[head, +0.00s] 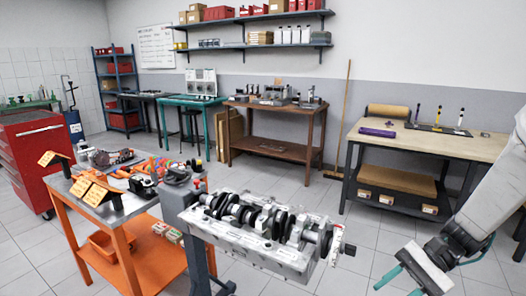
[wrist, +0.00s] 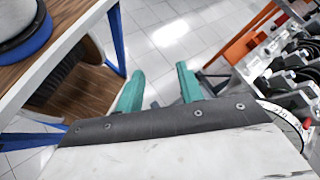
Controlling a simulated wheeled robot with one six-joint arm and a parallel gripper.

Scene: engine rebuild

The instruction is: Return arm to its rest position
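My gripper (head: 398,283) shows at the lower right of the head view, at the end of my arm, apart from the engine block and over the floor. Its two green fingers also show in the wrist view (wrist: 160,95), spread apart with bare floor tiles between them. It is open and empty.
An engine block (head: 265,250) with a crankshaft sits on a stand, left of my gripper. An orange cart (head: 135,208) with tools stands further left. A wooden-topped bench (head: 440,143) stands behind my arm. In the wrist view, a table edge (wrist: 75,45) is close at left.

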